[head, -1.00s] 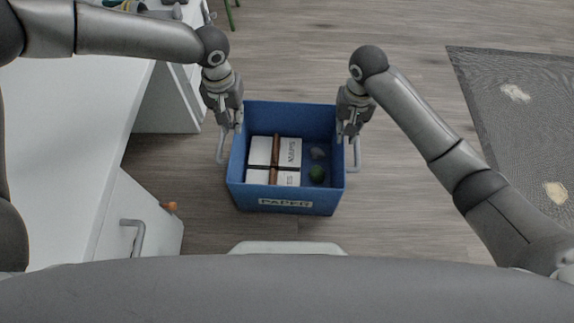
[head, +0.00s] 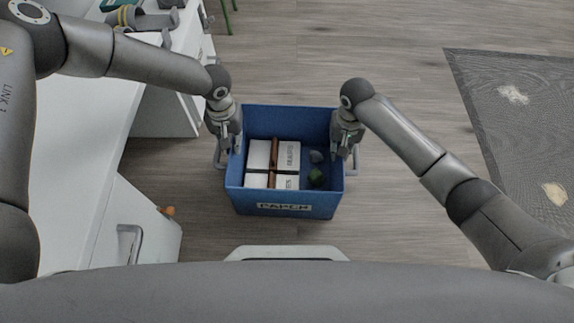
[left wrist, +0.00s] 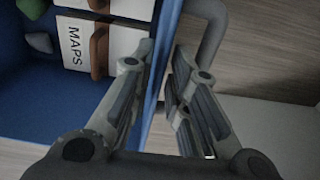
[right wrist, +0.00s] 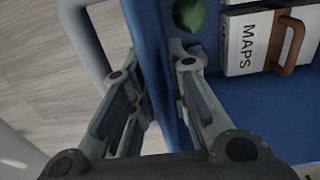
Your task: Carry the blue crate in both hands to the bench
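The blue crate (head: 285,212) sits on the floor ahead of me, its front label reading PAPER. It holds white boxes (head: 259,153) with brown handles, a green lump (head: 316,178) and a grey lump (head: 316,156). Grey loop handles (head: 219,157) are on its sides. My left gripper (head: 231,148) is at the left wall; in the left wrist view its fingers (left wrist: 165,55) are apart, one either side of the wall. My right gripper (head: 343,152) is at the right wall; in the right wrist view its fingers (right wrist: 156,52) also straddle the wall, apart. I cannot tell which surface is the bench.
A white desk (head: 75,150) with drawers runs along the left, close to the crate. Several items lie at its far end. A small orange object (head: 168,211) is by the lower cabinet. A dark mat (head: 520,130) lies at the right; the floor between is clear.

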